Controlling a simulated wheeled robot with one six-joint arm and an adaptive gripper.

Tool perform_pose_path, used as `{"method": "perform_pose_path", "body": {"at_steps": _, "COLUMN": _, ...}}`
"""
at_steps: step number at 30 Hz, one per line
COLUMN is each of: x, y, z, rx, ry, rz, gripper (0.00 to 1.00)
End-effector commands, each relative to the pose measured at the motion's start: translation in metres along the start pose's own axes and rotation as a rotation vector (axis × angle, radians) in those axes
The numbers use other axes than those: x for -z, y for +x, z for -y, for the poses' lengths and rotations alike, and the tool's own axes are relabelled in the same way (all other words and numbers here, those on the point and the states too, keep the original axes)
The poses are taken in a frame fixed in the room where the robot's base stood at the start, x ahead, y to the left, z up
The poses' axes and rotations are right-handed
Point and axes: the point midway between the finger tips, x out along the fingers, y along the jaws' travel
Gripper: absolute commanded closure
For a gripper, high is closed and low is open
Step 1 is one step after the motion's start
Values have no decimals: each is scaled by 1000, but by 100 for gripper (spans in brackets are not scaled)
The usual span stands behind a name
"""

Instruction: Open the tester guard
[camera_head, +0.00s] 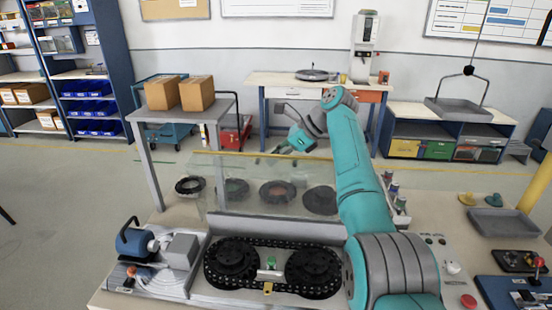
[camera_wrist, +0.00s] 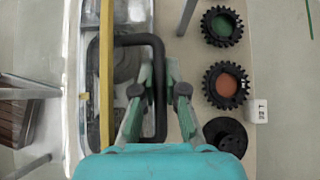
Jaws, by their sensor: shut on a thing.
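The tester's chain drive (camera_head: 272,262) has two dark sprockets joined by a chain, in front of me in the head view. The clear guard (camera_head: 250,172) shows as a see-through panel with a yellow upper edge, and dark wheels show through it. How far it is tilted is hard to tell. A black bent handle (camera_wrist: 138,40) runs beside the yellow edge strip (camera_wrist: 106,80) in the wrist view. My gripper (camera_wrist: 159,80) has its green fingers on both sides of the handle's long bar and is shut on it. In the head view my gripper (camera_head: 276,152) is at the guard's far upper edge.
A blue motor (camera_head: 135,240) stands left of the chain drive. Several toothed wheels, among them one with an orange centre (camera_wrist: 228,85), lie beyond the guard. A grey table (camera_head: 190,112) bears two cardboard boxes. Control buttons (camera_head: 452,268) are at the right.

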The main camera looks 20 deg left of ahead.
Motion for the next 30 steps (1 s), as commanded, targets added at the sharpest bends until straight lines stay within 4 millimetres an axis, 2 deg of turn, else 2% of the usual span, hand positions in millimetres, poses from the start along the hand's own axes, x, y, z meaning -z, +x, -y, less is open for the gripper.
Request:
{"method": "perform_pose_path", "body": {"at_steps": 24, "x": 2, "y": 3, "z": 3, "rx": -28, "ry": 28, "rz": -3, "gripper": 100}}
{"method": "perform_pose_path", "body": {"at_steps": 25, "x": 2, "y": 3, "z": 3, "rx": -28, "ry": 28, "rz": -3, "gripper": 84}}
{"method": "perform_pose_path", "body": {"at_steps": 26, "x": 2, "y": 3, "z": 3, "rx": -27, "ry": 28, "rz": -3, "gripper": 77}}
{"method": "perform_pose_path", "body": {"at_steps": 30, "x": 1, "y": 3, "z": 3, "rx": -27, "ry": 27, "rz": -2, "gripper": 77}}
